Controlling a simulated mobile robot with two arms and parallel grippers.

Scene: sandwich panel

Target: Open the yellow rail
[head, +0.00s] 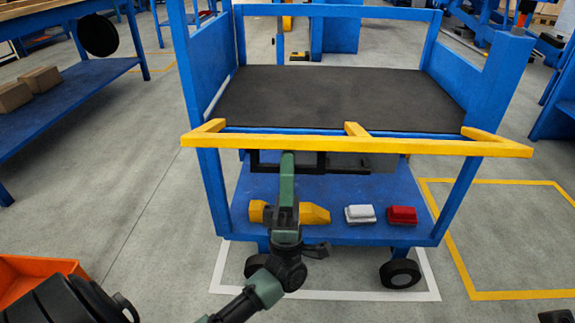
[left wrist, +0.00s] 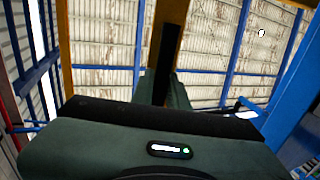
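The yellow rail (head: 440,147) runs across the front of a blue cart, at the front edge of its black top. It stands level, with short yellow arms reaching back to the cart at its ends and near its middle. My left gripper (head: 287,155) points up just under the rail, left of the middle arm. In the left wrist view its fingers (left wrist: 164,92) stand apart, with a yellow-and-dark bar (left wrist: 172,20) rising in line behind the gap. Contact with the rail cannot be made out. My right gripper is not in view.
The cart's lower shelf (head: 340,232) holds a yellow tool (head: 315,214), a white box (head: 360,214) and a red box (head: 402,215). A blue workbench (head: 100,80) stands left and an orange bin (head: 40,270) lower left. Open grey floor lies left of the cart.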

